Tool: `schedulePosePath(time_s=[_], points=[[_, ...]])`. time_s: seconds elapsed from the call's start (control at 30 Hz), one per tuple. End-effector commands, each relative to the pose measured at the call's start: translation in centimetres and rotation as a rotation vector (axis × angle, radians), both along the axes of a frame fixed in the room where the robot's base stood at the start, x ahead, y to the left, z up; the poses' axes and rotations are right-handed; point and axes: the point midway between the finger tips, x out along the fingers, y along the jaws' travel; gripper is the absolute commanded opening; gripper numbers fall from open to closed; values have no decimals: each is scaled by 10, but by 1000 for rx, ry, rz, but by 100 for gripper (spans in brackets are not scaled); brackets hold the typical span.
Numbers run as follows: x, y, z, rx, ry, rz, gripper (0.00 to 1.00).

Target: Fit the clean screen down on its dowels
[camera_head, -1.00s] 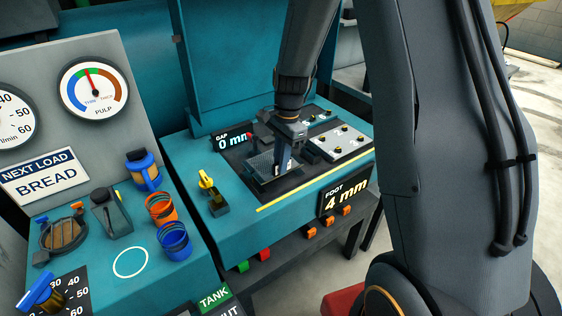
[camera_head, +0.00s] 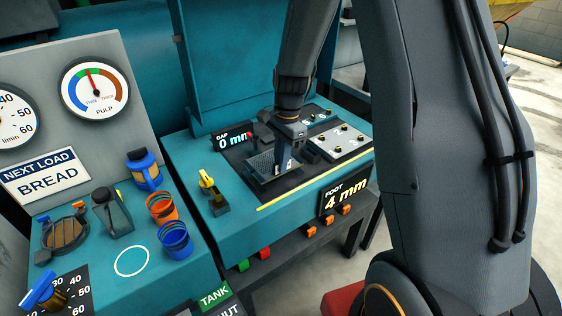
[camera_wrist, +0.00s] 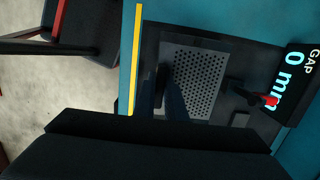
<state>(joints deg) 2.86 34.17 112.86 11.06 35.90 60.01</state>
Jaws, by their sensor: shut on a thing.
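The screen (camera_wrist: 200,62) is a grey perforated plate. In the wrist view it lies over the dark recessed bed of the teal bench. In the head view the screen (camera_head: 261,164) shows as a dark meshed plate, left of my fingers. My gripper (camera_head: 283,163) points down and is shut on the screen near its side; in the wrist view the fingers (camera_wrist: 172,98) overlap its lower left part. The dowels are hidden, and I cannot tell whether the screen sits flat on the bed or a little above it.
A GAP display reading 0 mm (camera_head: 231,139) stands behind the bed, with a red pointer (camera_wrist: 269,100) beside it. A numbered grey plate with knobs (camera_head: 342,143) lies to the right. A yellow-handled lever (camera_head: 208,187) stands at the left. A FOOT 4 mm display (camera_head: 345,197) is in front.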

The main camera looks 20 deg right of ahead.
Motion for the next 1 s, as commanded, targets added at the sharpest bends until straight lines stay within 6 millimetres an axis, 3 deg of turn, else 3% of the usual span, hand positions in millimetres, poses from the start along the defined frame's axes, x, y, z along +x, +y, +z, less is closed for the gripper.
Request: schedulePosePath(time_s=[1.0], points=[[0, 0, -19, 0, 0, 0, 0]])
